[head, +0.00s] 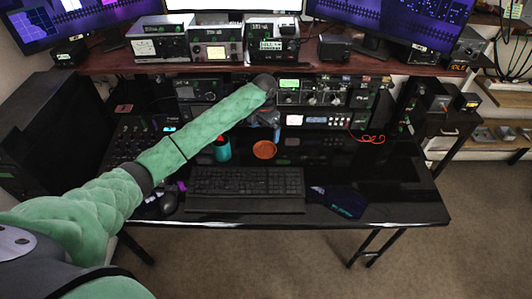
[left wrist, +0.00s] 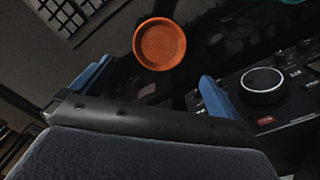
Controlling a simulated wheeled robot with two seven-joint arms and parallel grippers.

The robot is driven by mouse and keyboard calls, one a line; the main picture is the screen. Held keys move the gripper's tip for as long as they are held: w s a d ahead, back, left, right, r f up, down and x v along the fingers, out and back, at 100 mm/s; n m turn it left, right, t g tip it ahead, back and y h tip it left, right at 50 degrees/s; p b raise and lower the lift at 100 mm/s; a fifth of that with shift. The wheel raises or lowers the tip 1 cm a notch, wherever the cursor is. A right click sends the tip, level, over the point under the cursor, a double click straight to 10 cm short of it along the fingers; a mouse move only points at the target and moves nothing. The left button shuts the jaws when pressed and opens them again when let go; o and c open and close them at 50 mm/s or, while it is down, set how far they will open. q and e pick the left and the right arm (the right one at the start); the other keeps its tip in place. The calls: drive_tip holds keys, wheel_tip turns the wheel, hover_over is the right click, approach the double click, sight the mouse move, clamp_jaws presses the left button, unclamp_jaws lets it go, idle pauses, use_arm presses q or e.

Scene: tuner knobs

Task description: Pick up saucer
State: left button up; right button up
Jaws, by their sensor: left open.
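The saucer (head: 264,150) is a small round orange dish lying on the glossy black desk, between the teal cup and the radio units. It also shows in the left wrist view (left wrist: 160,44) at the top middle, whole and uncovered. My left gripper (head: 264,128) hangs down at the end of the green arm, just behind the saucer in the head view. In the left wrist view its two blue fingers (left wrist: 152,88) are spread wide and empty, with the saucer ahead of the gap and apart from them. My right gripper is in neither view.
A teal cup (head: 222,150) stands left of the saucer. A black keyboard (head: 246,182) lies in front of it. Radio equipment with knobs (head: 311,98) is behind; a large knob (left wrist: 263,87) is close to the right finger. Orange cable (head: 367,138) lies right.

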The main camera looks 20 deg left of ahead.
sight(265, 150)
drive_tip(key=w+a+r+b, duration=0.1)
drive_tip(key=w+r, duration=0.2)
use_arm(q)
wheel_tip(265, 150, down, 4)
drive_tip(key=shift+w+f+p, duration=0.15)
drive_tip(key=shift+f+p, duration=0.1)
drive_tip(key=shift+p, duration=0.05)
drive_tip(key=f+p, duration=0.1)
drive_tip(key=f, duration=0.1)
drive_tip(key=f+p, duration=0.1)
drive_tip(key=shift+s+f, duration=0.2)
drive_tip(key=shift+f, duration=0.2)
drive_tip(key=shift+f+p, duration=0.4)
drive_tip(key=shift+f, duration=0.4)
drive_tip(key=c, duration=1)
drive_tip(key=shift+c, duration=0.2)
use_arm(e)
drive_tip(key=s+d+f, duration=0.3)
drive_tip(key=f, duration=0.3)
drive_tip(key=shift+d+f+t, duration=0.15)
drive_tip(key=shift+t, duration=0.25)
use_arm(q)
drive_tip(key=shift+r, duration=0.1)
